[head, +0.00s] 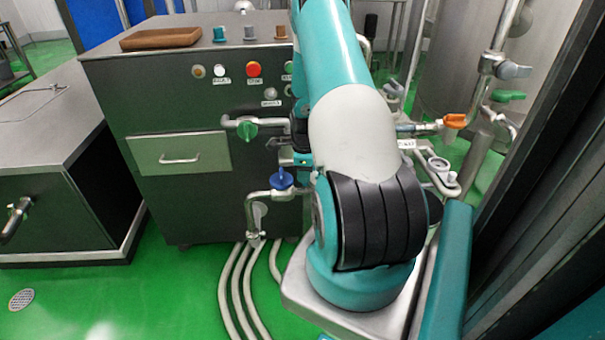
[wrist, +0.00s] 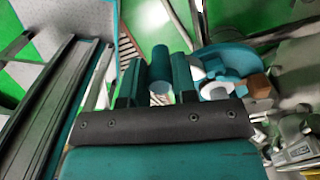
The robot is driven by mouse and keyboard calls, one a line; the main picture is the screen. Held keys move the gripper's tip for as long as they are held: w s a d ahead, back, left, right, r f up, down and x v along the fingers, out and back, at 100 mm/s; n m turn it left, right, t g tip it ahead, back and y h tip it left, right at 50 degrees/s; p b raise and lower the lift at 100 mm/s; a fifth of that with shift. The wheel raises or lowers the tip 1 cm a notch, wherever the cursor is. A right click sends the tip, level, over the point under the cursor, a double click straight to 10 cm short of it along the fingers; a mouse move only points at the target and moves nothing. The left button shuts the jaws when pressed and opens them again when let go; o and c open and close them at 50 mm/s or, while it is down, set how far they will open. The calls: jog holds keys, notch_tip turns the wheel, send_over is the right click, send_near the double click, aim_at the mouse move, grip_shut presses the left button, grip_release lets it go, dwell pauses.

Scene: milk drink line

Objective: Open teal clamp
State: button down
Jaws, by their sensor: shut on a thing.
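In the wrist view, my gripper (wrist: 157,72) has its two dark teal fingers on either side of a teal rounded piece (wrist: 160,60), which I take as the handle of the teal clamp. The gripper is shut on it. The rest of the clamp is not clear in this view. In the head view my arm covers the gripper and the clamp, so the clamp's angle cannot be told there.
A steel cabinet (head: 105,100) stands at the left, with a green-handled valve (head: 247,131) and a blue-handled valve (head: 281,179) on its pipes. An orange handle (head: 455,121) and a green handle (head: 508,95) sit on pipes at the right. Hoses (head: 240,290) lie on the green floor.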

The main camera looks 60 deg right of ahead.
jog(key=c, duration=0.9)
grip_release()
notch_tip(320, 180, up, 17)
jog(key=shift+r, duration=0.2)
